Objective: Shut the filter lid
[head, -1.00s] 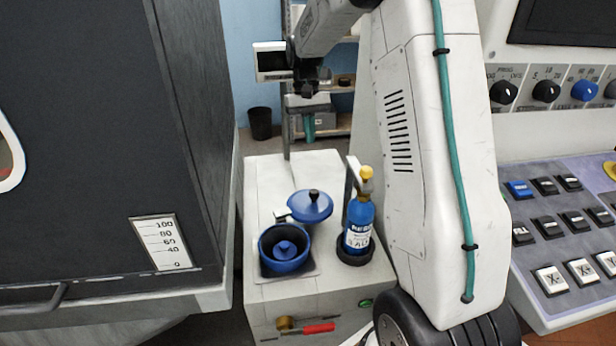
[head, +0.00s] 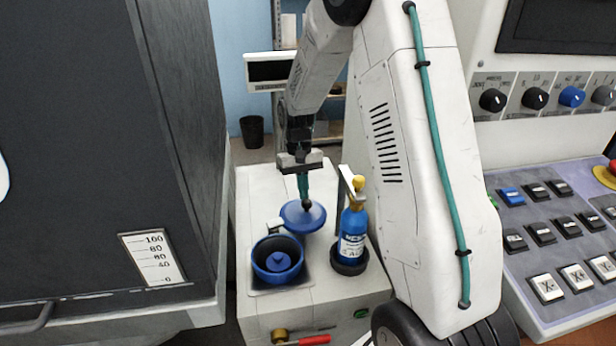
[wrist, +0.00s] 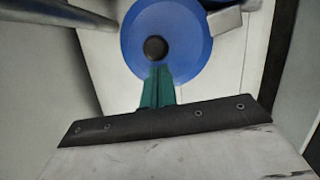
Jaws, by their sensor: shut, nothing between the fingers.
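The blue filter lid (head: 303,219) is open, tilted back behind the blue filter housing (head: 277,262), and has a dark round knob (head: 307,204). The housing's open top shows a blue part inside. My gripper (head: 304,190) is shut and empty, its green fingers pointing down at the knob. In the wrist view the lid (wrist: 188,35) fills the top middle, and my gripper's fingertips (wrist: 159,70) are just below the knob (wrist: 155,48). I cannot tell whether they touch it.
A blue bottle (head: 353,238) with a yellow top stands in a dark holder right of the lid. A large dark cabinet (head: 90,150) is on the left, and a control panel (head: 560,230) is on the right. A red-handled valve (head: 313,340) is low on the white unit's front.

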